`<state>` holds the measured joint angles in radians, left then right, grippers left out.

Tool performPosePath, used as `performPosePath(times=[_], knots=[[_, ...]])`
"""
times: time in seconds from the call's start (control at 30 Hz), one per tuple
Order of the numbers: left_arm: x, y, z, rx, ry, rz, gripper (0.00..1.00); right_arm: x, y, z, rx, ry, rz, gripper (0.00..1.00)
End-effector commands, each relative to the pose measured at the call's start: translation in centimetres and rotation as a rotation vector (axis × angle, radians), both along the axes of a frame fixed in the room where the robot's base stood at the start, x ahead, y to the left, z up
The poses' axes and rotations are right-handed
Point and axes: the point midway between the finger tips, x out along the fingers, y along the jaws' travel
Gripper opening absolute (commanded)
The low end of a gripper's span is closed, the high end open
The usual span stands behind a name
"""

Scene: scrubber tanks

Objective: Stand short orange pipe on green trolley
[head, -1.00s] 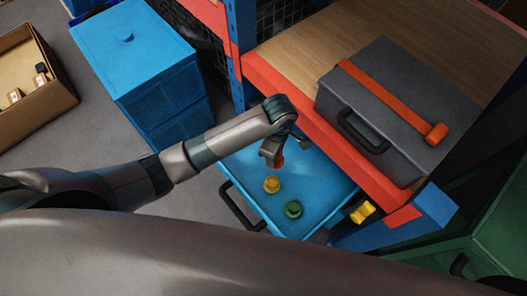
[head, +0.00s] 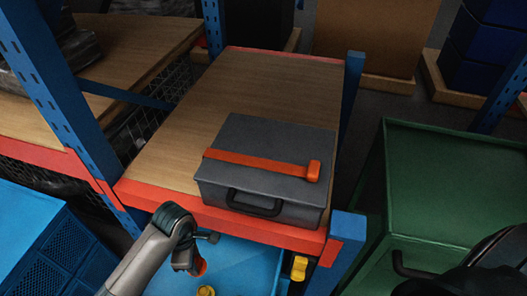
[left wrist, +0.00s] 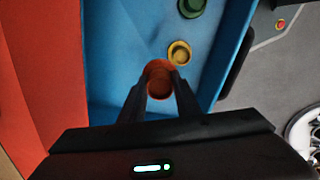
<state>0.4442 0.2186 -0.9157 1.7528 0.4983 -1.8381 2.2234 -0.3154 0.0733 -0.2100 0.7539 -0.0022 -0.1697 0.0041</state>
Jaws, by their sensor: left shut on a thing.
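My left gripper (head: 197,268) is shut on the short orange pipe (head: 201,269), low in the head view in front of the shelf edge. In the left wrist view the orange pipe (left wrist: 159,80) shows its round open end between the two fingertips. Beneath it is a blue tray-like surface (head: 245,262). The green trolley (head: 455,180) stands at the right of the head view, its flat top bare where visible and a dark handle at its front. The left gripper is well to the left of it. My right gripper is not in view.
A yellow piece (left wrist: 179,52) and a green piece (left wrist: 191,7) stand on the blue surface. A grey case (head: 265,175) with an orange strap lies on the wooden shelf with red edges. A blue post (head: 345,240) and yellow part (head: 299,268) lie between gripper and green trolley.

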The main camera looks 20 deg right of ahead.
Motion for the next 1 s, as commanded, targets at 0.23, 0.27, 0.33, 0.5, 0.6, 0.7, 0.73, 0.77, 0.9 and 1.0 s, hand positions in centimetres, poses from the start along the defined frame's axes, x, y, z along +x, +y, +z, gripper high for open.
performPosePath(times=[0.23,0.27,0.33,0.5,0.6,0.7,0.73,0.77,0.9,1.0], knots=[[3.0,2.1,5.0,0.006,-0.01,-0.21,0.07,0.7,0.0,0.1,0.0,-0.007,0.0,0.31],[3.3,2.4,5.8,0.006,-0.01,-0.248,0.07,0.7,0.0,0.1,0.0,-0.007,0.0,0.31],[4.0,3.4,7.9,0.007,-0.011,-0.344,0.07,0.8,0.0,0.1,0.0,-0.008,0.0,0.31],[4.6,6.3,13.4,0.009,-0.01,-0.596,0.07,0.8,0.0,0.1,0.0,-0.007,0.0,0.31],[4.3,8.4,16.6,0.011,-0.008,-0.745,0.07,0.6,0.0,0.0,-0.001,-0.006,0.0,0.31],[3.5,10.6,19.7,0.01,-0.007,-0.89,0.07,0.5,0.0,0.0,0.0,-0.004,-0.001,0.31],[3.1,11.2,20.5,0.01,-0.006,-0.931,0.07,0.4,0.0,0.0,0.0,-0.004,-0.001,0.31],[2.8,11.8,21.3,0.009,-0.006,-0.97,0.07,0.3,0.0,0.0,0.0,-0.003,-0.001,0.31],[1.0,14.3,24.3,0.007,-0.004,-1.118,0.07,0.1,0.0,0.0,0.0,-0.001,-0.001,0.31],[-0.1,15.5,25.7,0.004,-0.002,-1.188,0.07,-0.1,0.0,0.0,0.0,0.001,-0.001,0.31]])
